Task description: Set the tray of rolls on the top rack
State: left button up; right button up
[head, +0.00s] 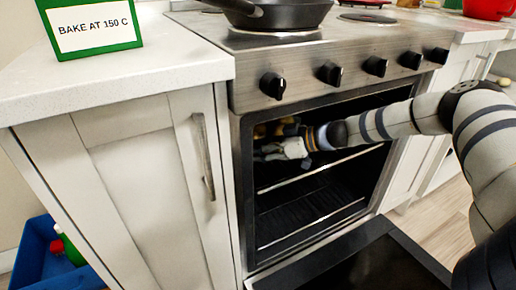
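The oven (243,190) stands open, its door (370,270) folded down at the front. My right arm comes in from the right and reaches into the upper part of the oven. My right gripper (268,152) is inside, near the left wall; its fingers are small and dim, so I cannot tell whether they are open. Small golden-brown shapes, seemingly rolls (259,132), show just above and behind the gripper, high in the oven. The tray under them cannot be made out. A rack (300,215) shows lower in the oven, bare. My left gripper is out of view.
A green sign (92,27) reading "BAKE AT 150 C" stands on the left counter (150,62). A black pan (280,12) sits on the stove above several knobs (330,73). A blue bin (40,260) is on the floor at lower left. A red pot (487,8) is at far right.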

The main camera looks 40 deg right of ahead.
jog(key=p+v, duration=0.5)
jog(key=v, duration=0.6)
jog(key=shift+d+r, duration=0.1)
jog(key=shift+r, duration=0.15)
jog(key=shift+s+d, duration=0.2)
jog(key=shift+s, duration=0.2)
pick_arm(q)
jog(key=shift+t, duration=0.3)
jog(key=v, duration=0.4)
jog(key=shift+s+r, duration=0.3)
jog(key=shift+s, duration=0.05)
pick_arm(e)
jog(key=shift+f, duration=0.1)
